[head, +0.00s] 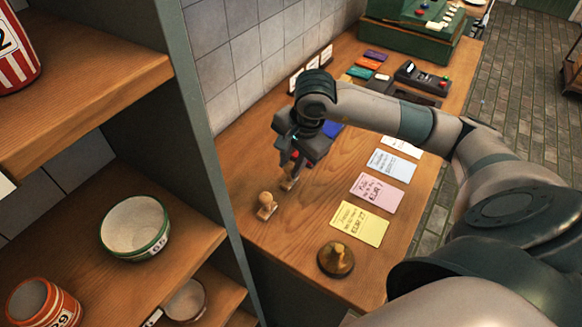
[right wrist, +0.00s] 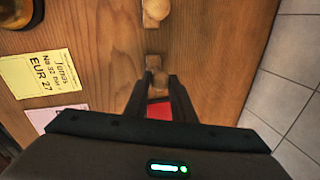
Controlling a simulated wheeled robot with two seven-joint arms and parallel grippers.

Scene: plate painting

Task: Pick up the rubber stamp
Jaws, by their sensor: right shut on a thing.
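My right gripper (head: 290,158) points down over the wooden counter and is shut on a rubber stamp (head: 288,183) with a wooden handle. A second wooden stamp (head: 266,206) stands on the counter, nearer the shelf. It also shows at the top of the right wrist view (right wrist: 155,10), apart from the fingers. Whether the held stamp touches the counter is hard to tell. My left gripper is out of view.
Price cards, among them a yellow one (head: 359,223) and a pink one (head: 377,192), lie right of the gripper. A brass bell (head: 336,259) stands at the near end. A shelf with bowls (head: 134,226) is at left. A card terminal (head: 421,76) stands farther back.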

